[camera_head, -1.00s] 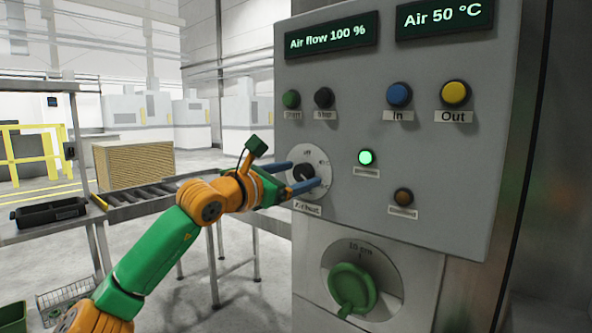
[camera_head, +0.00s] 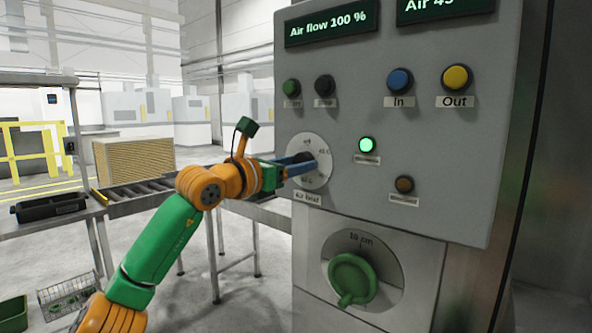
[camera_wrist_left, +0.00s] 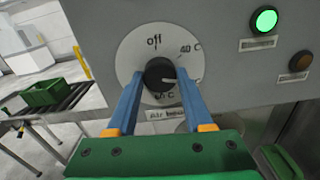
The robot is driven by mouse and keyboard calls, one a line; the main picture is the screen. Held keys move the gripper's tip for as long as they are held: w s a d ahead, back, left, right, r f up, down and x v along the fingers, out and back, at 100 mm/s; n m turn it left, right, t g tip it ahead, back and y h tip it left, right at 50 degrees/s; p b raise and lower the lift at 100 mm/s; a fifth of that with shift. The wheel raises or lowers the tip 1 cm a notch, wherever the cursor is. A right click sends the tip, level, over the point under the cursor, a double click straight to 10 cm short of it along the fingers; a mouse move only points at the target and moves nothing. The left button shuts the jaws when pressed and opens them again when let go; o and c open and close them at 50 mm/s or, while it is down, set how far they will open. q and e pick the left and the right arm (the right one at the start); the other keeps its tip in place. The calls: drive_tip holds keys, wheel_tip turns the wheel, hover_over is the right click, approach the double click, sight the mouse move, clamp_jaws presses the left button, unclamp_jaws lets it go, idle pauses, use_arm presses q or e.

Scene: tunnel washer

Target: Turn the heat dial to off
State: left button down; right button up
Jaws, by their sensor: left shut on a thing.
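The heat dial is a dark knob (camera_wrist_left: 159,74) on a round pale scale plate (camera_wrist_left: 133,52), with "off" at the top and temperature marks down the right side. Its white pointer mark faces right, below the 40 C mark, in the left wrist view. In the head view the scale plate (camera_head: 321,178) sits at the panel's left edge above an "Air heat" label. My left gripper (camera_head: 306,160) is shut on the knob, one blue finger on each side; it also shows in the left wrist view (camera_wrist_left: 160,84). My right gripper is not in view.
The grey panel (camera_head: 440,150) carries an "Air flow 100 %" display (camera_head: 331,25), a partly cut-off air temperature display (camera_head: 440,8), several buttons and a lit green lamp (camera_head: 367,145). A big green knob (camera_head: 352,278) is below. A roller conveyor (camera_head: 140,190) stands left.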

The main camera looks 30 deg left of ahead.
use_arm(q)
drive_tip(key=n+b, duration=0.3)
drive_tip(key=n, duration=1.8)
drive_tip(key=shift+r, duration=0.15)
idle(0.3)
drive_tip(key=shift+c, duration=1.5)
unclamp_jaws()
